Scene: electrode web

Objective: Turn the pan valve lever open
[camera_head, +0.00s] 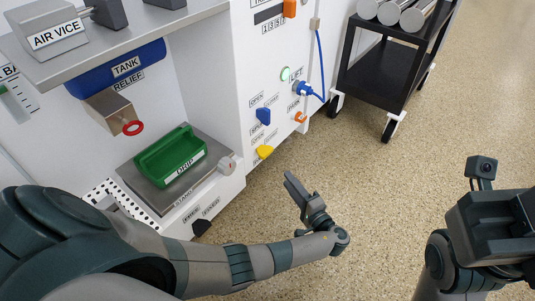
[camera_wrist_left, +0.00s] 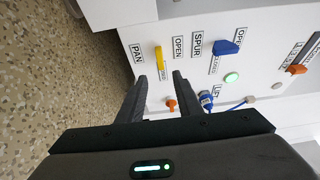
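The pan valve lever is a yellow handle (camera_head: 265,152) low on the white panel in the head view. In the left wrist view the yellow lever (camera_wrist_left: 159,56) sits beside the PAN label (camera_wrist_left: 138,53), with OPEN and CLOSED labels close by; its end lies near the CLOSED label. My left gripper (camera_head: 292,184) is in front of the panel, to the lower right of the lever and apart from it. In the left wrist view its two fingers (camera_wrist_left: 157,82) are spread and empty, pointing toward the lever. My right gripper (camera_head: 490,225) is at the right edge; its fingers cannot be made out.
A blue SPUR lever (camera_head: 263,116) is above the yellow one. An orange knob (camera_head: 300,117) and a blue plug with cable (camera_head: 304,89) are to its right. A green drip tray (camera_head: 170,157) on a stand is left. A black cart (camera_head: 385,72) stands at the back; the floor between is clear.

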